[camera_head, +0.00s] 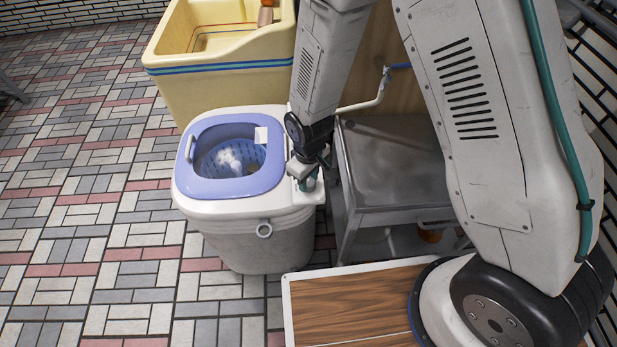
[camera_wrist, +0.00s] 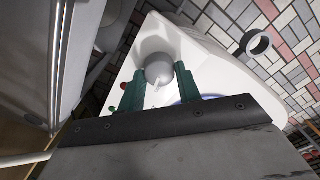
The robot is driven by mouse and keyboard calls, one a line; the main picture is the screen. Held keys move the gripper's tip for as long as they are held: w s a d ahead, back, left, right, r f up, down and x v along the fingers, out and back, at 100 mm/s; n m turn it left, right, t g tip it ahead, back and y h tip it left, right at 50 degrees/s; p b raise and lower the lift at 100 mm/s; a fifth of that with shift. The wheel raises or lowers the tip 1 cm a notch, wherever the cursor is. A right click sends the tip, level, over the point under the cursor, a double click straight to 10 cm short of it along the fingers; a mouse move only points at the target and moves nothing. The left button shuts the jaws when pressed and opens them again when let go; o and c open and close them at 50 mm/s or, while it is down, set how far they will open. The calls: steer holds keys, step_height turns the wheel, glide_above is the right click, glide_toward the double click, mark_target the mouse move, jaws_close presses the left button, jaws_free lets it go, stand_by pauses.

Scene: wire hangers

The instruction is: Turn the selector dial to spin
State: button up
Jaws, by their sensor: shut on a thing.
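The selector dial (camera_wrist: 158,66) is a round grey knob with a pale pointer, set in the white panel of the washing machine (camera_head: 250,238). My gripper (camera_wrist: 160,73) has its two green fingers on either side of the dial, shut on it. In the head view my gripper (camera_head: 309,181) is low over the machine's right corner, and it largely hides the dial. The pointer points down toward my gripper in the wrist view. I cannot read any spin mark on the panel.
The machine's blue-rimmed tub (camera_head: 268,179) is open, with pale contents inside. A yellow sink (camera_head: 205,95) stands behind. A metal stand (camera_head: 395,165) is close on the right, and a wooden board (camera_head: 345,310) is in front. Tiled floor is clear at left.

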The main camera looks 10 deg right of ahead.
mark_target(309, 181)
steer(key=m, duration=0.4)
steer(key=shift+w, duration=0.1)
steer(key=shift+m, duration=2.1)
steer(key=o, duration=1)
step_height(309, 181, up, 8)
steer(key=shift+f, duration=0.1)
